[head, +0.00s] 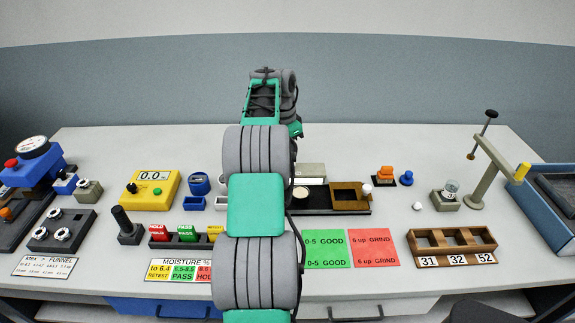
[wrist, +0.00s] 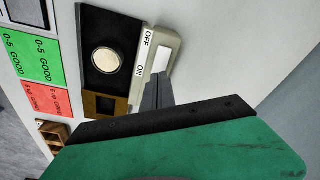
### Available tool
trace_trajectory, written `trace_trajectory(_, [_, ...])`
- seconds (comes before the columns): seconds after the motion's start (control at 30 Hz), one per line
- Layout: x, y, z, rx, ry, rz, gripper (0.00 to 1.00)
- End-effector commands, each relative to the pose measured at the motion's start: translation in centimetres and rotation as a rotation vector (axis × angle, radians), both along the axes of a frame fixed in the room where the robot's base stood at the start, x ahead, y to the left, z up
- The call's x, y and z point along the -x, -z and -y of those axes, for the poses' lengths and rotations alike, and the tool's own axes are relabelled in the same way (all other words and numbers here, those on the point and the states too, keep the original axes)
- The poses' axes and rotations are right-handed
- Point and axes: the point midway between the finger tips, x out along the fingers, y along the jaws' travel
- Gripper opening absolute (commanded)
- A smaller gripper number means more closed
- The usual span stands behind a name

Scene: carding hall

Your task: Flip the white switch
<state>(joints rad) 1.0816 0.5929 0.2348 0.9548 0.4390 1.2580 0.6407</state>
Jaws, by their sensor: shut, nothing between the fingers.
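The white switch (wrist: 153,64) is a pale rocker on a beige-grey housing (wrist: 172,46), with labels reading OFF and ON beside it in the wrist view. In the head view the housing (head: 312,169) shows just right of my arm, at the back of a dark board. My gripper (wrist: 160,79) is shut and empty, its fingertips at the switch's near end in the wrist view. I cannot tell whether they touch it. In the head view my arm hides the fingers and the switch face.
The dark board also carries a round cream disc (wrist: 105,61) and a brown square frame (wrist: 102,105). Green (head: 325,249) and red (head: 374,248) cards lie in front. An orange button (head: 385,173) stands to the right. The table's back strip is clear.

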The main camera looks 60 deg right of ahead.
Motion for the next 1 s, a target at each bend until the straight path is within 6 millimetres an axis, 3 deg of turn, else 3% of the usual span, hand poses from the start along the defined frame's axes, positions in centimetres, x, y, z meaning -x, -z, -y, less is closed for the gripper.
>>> trace_trajectory(1.0, [0.0, 1.1, 0.0, 0.0, 0.0, 0.0, 0.0])
